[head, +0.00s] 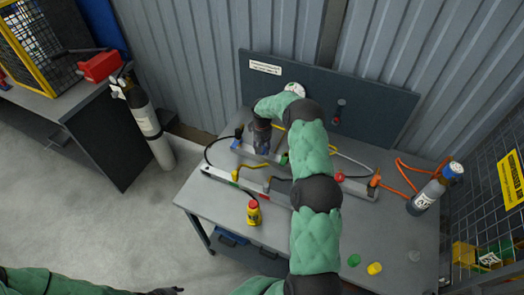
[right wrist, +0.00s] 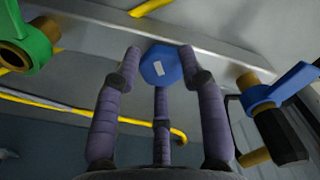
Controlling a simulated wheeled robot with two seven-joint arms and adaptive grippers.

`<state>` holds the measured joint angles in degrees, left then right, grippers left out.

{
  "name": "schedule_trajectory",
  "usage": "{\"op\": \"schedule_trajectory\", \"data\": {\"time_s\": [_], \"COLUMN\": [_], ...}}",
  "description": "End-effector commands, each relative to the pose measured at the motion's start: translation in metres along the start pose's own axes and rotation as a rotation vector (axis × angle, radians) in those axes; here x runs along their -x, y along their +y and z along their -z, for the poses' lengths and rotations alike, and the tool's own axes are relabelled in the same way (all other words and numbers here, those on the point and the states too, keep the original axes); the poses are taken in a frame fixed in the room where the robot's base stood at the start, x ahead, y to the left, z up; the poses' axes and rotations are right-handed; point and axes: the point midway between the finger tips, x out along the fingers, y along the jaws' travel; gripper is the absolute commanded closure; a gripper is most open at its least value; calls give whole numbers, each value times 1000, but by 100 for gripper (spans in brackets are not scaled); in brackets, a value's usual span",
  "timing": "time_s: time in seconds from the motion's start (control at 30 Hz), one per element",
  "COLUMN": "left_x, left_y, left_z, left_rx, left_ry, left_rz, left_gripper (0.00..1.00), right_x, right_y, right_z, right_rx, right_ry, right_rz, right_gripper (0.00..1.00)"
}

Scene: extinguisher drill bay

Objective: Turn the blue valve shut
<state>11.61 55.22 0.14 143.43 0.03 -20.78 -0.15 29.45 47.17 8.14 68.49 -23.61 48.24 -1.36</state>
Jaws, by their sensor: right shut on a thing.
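The blue valve knob (right wrist: 161,66), with a small white label on its face, shows in the right wrist view on a grey rail. My right gripper (right wrist: 160,72) has its purple-grey fingers around the knob, shut on it. In the head view my right gripper (head: 262,139) is over the back rail on the table, and the knob itself is hidden or too small to tell. My left gripper (head: 166,291) is at the bottom left edge of the head view, away from the table, and its fingers are too small and cut off to judge.
A green-handled valve (right wrist: 36,38) and a blue lever valve with a black hose (right wrist: 284,132) flank the knob. Gas cylinders stand left (head: 148,124) and right (head: 429,190).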

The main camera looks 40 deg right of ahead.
Motion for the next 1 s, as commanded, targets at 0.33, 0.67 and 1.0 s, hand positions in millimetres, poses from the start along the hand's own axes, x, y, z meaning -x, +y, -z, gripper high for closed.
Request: {"op": "schedule_trajectory", "data": {"time_s": [0.33,0.67,1.0], "left_x": [-19,-28,-31], "left_y": [-7,-10,-11], "left_z": [1,1,1], "left_rx": [0,0,0], "left_ry": [0,0,0], "left_rz": [0,0,0], "left_gripper": [60,60,60], "right_x": [-7,-8,-8], "right_y": [-3,-6,-7], "right_z": [-6,-7,-7], "right_rx": [-311,-520,-604], "right_ry": [-19,-24,-26], "right_rz": [1,0,0], "right_gripper": [92,92,92]}}
